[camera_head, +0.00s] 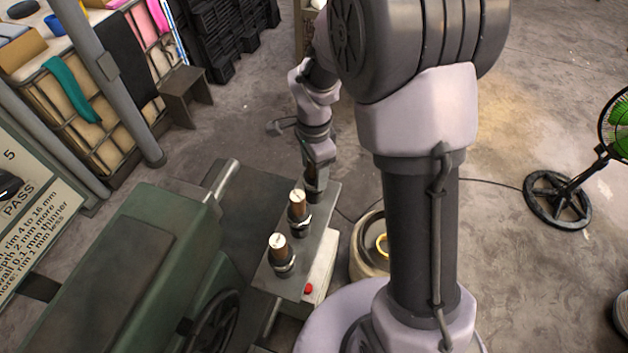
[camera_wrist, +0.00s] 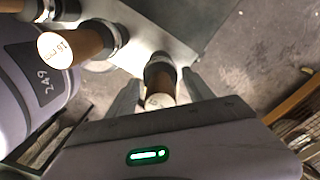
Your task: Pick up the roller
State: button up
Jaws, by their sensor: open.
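Several brown rollers with pale end faces and dark metal collars stand in a row on a grey plate. The head view shows a near roller (camera_head: 278,246) and a middle roller (camera_head: 297,206). My gripper (camera_head: 314,187) is just beyond the middle one, at the plate's far end. In the wrist view, one roller (camera_wrist: 161,84) stands between the spread fingers of my gripper (camera_wrist: 162,80), which is open.
The plate (camera_head: 322,222) has a red button (camera_head: 308,288) at its near side. A green machine (camera_head: 130,265) is left of it. A round bin (camera_head: 370,262) is close on the right. A green fan (camera_head: 560,198) stands far right on open floor.

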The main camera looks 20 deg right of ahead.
jog(key=shift+f, duration=0.4)
jog(key=shift+r, duration=0.15)
jog(key=shift+c, duration=0.9)
grip_shut()
notch_tip(320, 180, up, 10)
jog(key=p, duration=0.4)
jog(key=shift+r+p, duration=1.9)
jog(key=shift+r, duration=0.35)
